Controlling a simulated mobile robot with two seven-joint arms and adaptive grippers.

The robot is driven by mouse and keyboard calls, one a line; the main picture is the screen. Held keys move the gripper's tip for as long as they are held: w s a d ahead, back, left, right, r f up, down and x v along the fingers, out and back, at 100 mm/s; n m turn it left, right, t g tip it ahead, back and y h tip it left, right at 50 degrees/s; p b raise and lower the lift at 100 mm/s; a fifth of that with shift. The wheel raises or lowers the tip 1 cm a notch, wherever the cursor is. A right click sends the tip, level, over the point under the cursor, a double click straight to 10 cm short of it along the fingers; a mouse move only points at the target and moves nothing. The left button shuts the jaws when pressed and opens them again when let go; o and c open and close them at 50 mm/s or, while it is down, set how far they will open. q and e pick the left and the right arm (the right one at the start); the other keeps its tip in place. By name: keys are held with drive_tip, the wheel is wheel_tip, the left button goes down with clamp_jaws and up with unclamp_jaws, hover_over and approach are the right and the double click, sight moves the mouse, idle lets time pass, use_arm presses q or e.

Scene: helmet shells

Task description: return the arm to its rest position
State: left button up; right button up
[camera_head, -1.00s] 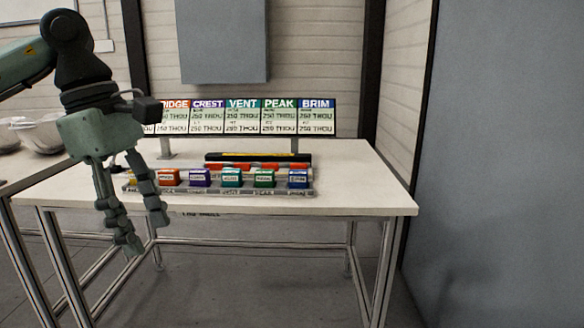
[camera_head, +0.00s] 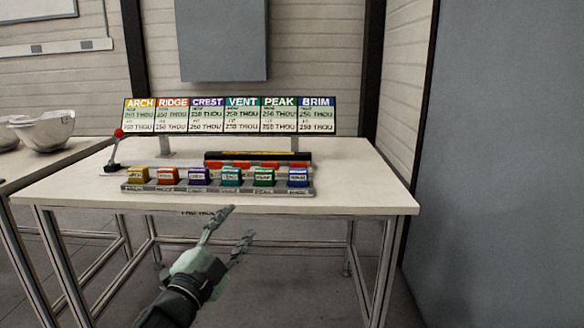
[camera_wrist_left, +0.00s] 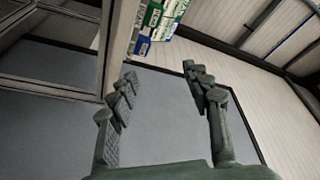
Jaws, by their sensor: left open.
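My left gripper (camera_head: 238,229) is open and empty in the head view. It is low in front of the table's front edge, apart from the table, with its fingers pointing up and to the right. In the left wrist view its two fingers (camera_wrist_left: 155,85) stand wide apart with nothing between them. Beyond them that view shows a tilted wall and part of the sign board (camera_wrist_left: 155,18). My right gripper is in neither view.
The white table (camera_head: 360,190) carries a rack (camera_head: 215,188) of several coloured blocks, a red-knobbed lever (camera_head: 118,134) and a labelled sign board (camera_head: 230,116). Metal bowls (camera_head: 48,131) stand on the left table. The floor in front is clear.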

use_arm(q)
drive_tip(key=s+a+f+n+g+y, duration=0.2)
drive_tip(key=s+a+f+n, duration=0.1)
drive_tip(key=f, duration=0.5)
drive_tip(key=s+a+f+n+g+y, duration=0.2)
drive_tip(key=s+a+f+n+y, duration=0.15)
drive_tip(key=f, duration=0.45)
drive_tip(key=s+a+f+n+g+y, duration=0.1)
drive_tip(key=s+a+f+n+g, duration=0.2)
drive_tip(key=f, duration=0.5)
drive_tip(key=s+a+f+n+g, duration=0.2)
drive_tip(key=s+f+g, duration=0.2)
drive_tip(key=s+f, duration=0.4)
drive_tip(key=s+a+f+n+g+y, duration=0.1)
drive_tip(key=s+a+f+n+g, duration=0.1)
drive_tip(key=s+f, duration=0.6)
drive_tip(key=s+a+g, duration=0.1)
drive_tip(key=s+g, duration=0.1)
drive_tip(key=s, duration=0.4)
drive_tip(key=shift+a+f, duration=0.3)
drive_tip(key=shift+a, duration=0.05)
drive_tip(key=shift+s, duration=0.1)
